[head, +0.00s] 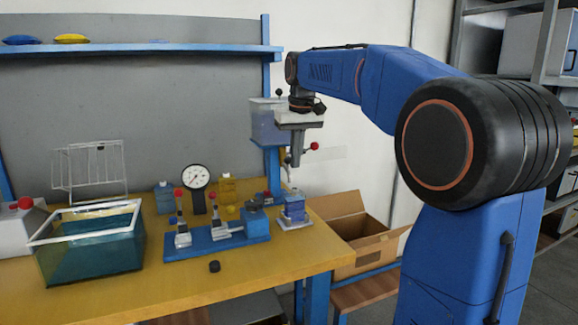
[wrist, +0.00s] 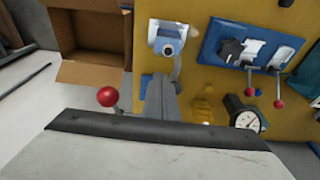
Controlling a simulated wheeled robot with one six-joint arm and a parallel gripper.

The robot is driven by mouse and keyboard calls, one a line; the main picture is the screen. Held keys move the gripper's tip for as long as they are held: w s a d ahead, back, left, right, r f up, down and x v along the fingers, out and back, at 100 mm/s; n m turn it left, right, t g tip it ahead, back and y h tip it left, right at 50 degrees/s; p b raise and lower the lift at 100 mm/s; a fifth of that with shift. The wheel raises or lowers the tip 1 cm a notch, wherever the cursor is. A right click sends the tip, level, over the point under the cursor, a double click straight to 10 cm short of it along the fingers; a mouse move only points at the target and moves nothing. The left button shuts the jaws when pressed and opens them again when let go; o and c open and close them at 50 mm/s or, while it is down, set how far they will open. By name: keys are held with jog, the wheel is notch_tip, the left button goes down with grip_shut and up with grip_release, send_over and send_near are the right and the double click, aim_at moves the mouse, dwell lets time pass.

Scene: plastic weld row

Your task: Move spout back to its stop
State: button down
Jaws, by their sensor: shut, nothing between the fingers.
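The spout seems to be the thin grey pipe (head: 289,176) just below my gripper, its end near the small blue vessel (head: 295,208) on a white plate. In the wrist view a short grey piece, likely the spout (wrist: 178,68), lies close to the right of my fingers, above the blue vessel (wrist: 167,46). My gripper (head: 296,163) points down, shut and empty, and also shows in the wrist view (wrist: 158,82). I cannot tell whether it touches the spout. The stop is not clearly visible. A red-knobbed lever (head: 314,146) is beside the gripper; its knob (wrist: 107,96) shows in the wrist view.
A clear tank (head: 267,122) stands behind the gripper. A blue fixture (head: 215,240) with red-knobbed clamps and a dial gauge (head: 196,177) are to the left. An open carton (head: 345,225) stands right of the yellow bench. The bench front (head: 250,268) is mostly clear.

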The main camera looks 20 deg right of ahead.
jog(key=shift+a, duration=0.55)
dwell(0.4)
jog(key=shift+a, duration=0.3)
